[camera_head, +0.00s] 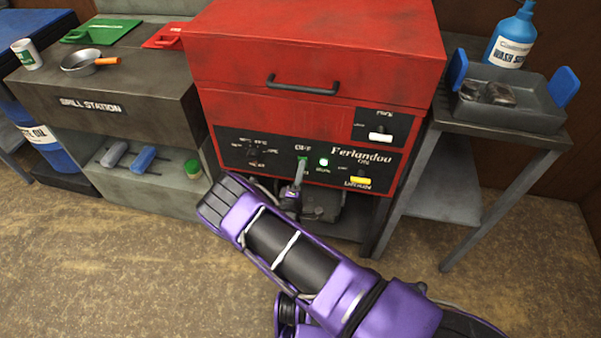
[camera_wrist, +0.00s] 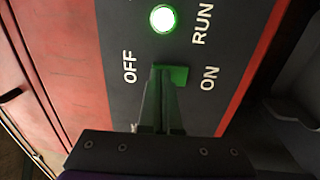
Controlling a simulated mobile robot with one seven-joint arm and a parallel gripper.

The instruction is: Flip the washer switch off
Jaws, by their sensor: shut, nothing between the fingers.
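The red washer (camera_head: 310,40) stands in the middle of the head view with a black control panel on its front. The green switch (camera_head: 303,158) is on this panel; it also shows in the wrist view (camera_wrist: 179,76), between the printed words OFF and ON. My gripper (camera_head: 299,176) is shut and empty, with its tips at the switch. In the wrist view the fingers (camera_wrist: 158,100) overlap the switch's OFF side and hide part of it. I cannot tell whether they touch or which way the switch is tipped. The round RUN light (camera_wrist: 162,18) glows green.
The panel also has a dial (camera_head: 254,150), a white switch (camera_head: 380,137) and a yellow switch (camera_head: 360,180). A black handle (camera_head: 302,85) sticks out above the panel. A side table (camera_head: 500,115) stands right, a grill station (camera_head: 130,110) left. The floor in front is open.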

